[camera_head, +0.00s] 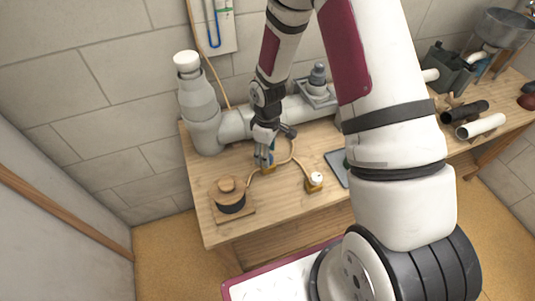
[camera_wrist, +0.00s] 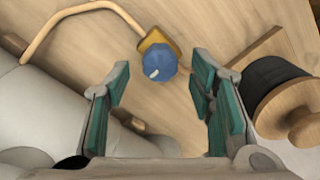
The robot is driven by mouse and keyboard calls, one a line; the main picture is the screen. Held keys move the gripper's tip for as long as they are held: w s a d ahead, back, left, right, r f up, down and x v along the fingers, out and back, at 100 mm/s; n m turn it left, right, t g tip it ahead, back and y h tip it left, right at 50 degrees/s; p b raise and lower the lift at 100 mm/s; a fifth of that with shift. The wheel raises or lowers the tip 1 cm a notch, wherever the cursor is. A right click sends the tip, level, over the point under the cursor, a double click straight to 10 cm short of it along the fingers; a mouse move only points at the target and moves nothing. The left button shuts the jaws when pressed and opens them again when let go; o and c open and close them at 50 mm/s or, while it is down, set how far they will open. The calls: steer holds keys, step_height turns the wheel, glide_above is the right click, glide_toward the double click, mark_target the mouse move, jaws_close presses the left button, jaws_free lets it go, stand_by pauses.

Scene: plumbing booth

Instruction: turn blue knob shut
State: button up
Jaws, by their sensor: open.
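The blue knob (camera_wrist: 162,66) is round with a small white mark on it and sits on a yellow-brown base (camera_wrist: 152,40) on the wooden table. In the wrist view it lies between and beyond my open, green-padded fingers. My gripper (camera_wrist: 160,100) points down at it and is empty, with the knob apart from both pads. In the head view my gripper (camera_head: 265,155) is over the table, just above the knob's base (camera_head: 268,169); the blue knob is mostly hidden there by the fingers.
A wooden spool with a black band (camera_head: 230,197) stands to the left on the table. A white knob on a yellow base (camera_head: 315,180) is to the right. A tan hose (camera_head: 292,150) curves between the bases. Large white pipes (camera_head: 235,125) run behind my gripper.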

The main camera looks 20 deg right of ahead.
steer(key=shift+f, duration=0.7)
steer(key=shift+c, duration=0.5)
steer(key=c, duration=1.1)
steer(key=shift+o, duration=0.2)
